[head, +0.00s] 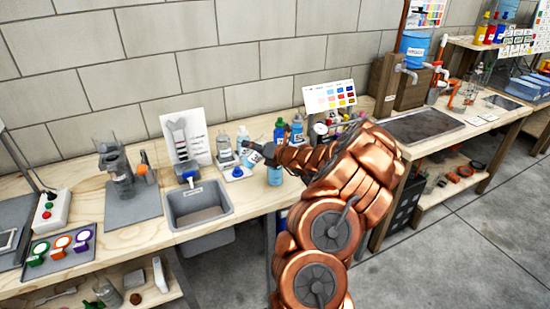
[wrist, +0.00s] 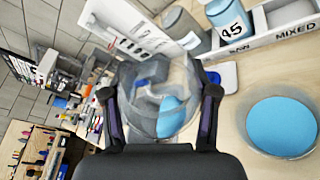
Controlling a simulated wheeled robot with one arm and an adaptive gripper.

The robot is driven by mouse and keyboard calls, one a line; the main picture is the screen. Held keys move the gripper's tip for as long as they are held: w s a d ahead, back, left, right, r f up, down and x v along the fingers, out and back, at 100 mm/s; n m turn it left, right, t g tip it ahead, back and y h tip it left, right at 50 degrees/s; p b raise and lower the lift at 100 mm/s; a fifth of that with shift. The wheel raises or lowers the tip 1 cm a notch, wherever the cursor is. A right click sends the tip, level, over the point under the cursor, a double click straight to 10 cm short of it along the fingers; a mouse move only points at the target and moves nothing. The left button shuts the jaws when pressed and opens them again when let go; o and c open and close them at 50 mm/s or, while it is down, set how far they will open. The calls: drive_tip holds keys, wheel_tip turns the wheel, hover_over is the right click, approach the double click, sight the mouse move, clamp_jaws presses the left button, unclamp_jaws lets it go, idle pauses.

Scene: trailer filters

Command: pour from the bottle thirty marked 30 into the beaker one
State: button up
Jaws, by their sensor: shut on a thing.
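My gripper (head: 268,152) is shut on a clear bottle (head: 254,151), held tilted above the bench. In the wrist view the bottle (wrist: 140,82) sits between the two fingers of my gripper (wrist: 158,92), with some blue showing in or through it. I cannot read a 30 on it. A round container with a light blue top or content (wrist: 282,125) stands on the bench to the right in the wrist view. I cannot tell whether it is beaker one. A blue container also shows just below my gripper (head: 275,176) in the head view.
A grey sink (head: 198,212) is set in the bench to the left. A small white and blue device (head: 237,173) lies beside it. A colour chart (head: 329,97) stands behind my arm.

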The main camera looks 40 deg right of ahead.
sight(244, 157)
drive_tip(key=shift+w+f+n+h+b, duration=0.1)
drive_tip(key=shift+f+n+h+b, duration=0.2)
drive_tip(key=shift+f+n+b, duration=0.25)
drive_tip(key=shift+w+a+f+n+g+h+b, duration=0.15)
drive_tip(key=shift+a+f+n+g+h+b, duration=0.35)
drive_tip(key=shift+b, duration=0.7)
drive_tip(key=shift+n+g, duration=0.3)
drive_tip(key=shift+n, duration=0.45)
drive_tip(key=f+b, duration=0.1)
drive_tip(key=b, duration=0.1)
drive_tip(key=f+b, duration=0.2)
drive_tip(key=a+f+b, duration=0.1)
drive_tip(key=f+b, duration=0.1)
drive_tip(key=shift+w+f, duration=0.1)
drive_tip(key=shift+f, duration=0.1)
drive_tip(key=shift+w+a+n+h+b, duration=0.15)
drive_tip(key=shift+n+h+b, duration=0.2)
drive_tip(key=shift+b, duration=0.2)
drive_tip(key=b, duration=0.1)
drive_tip(key=a+n+g+h+b, duration=0.1)
drive_tip(key=b, duration=0.1)
drive_tip(key=shift+w+f+n+b, duration=0.1)
drive_tip(key=shift+f+n+b, duration=0.15)
drive_tip(key=shift+f+b, duration=0.1)
drive_tip(key=shift+h, duration=0.25)
drive_tip(key=shift+r, duration=0.2)
wheel_tip(244, 157, up, 5)
drive_tip(key=p, duration=0.5)
drive_tip(key=shift+f, duration=0.1)
